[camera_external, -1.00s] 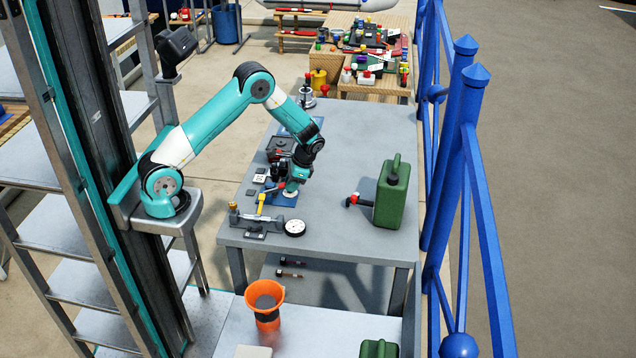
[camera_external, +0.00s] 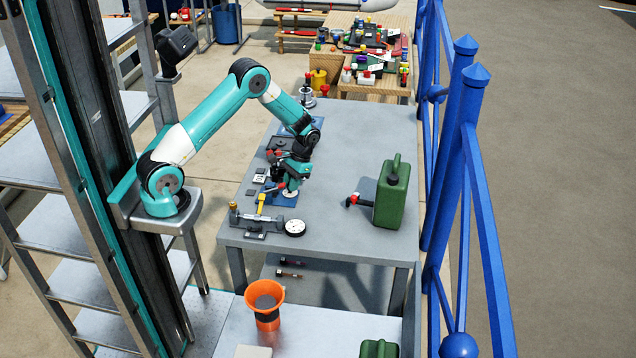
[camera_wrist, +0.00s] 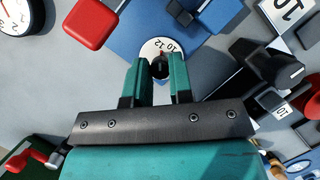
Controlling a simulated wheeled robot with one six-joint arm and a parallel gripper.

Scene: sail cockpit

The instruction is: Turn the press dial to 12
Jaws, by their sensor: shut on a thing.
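The press dial has a white round face (camera_wrist: 151,47) with printed numbers, 10 and 12 among them, and a black knob (camera_wrist: 160,68) in its middle. It sits on a blue plate (camera_wrist: 125,30); the plate also shows on the table in the external view (camera_external: 275,193). A small red mark shows on the dial close to the 12; I cannot tell whether they line up exactly. My gripper (camera_wrist: 160,70) points down over the dial, with its teal fingers shut on the knob. In the external view my gripper (camera_external: 291,186) covers part of the dial.
A black knob on a bracket (camera_wrist: 265,65) and a red block (camera_wrist: 88,22) stand close beside the dial. On the grey table (camera_external: 340,150) are a white gauge (camera_external: 295,228), a yellow-handled part (camera_external: 262,202) and a green canister (camera_external: 391,195). The table between dial and canister is mostly clear.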

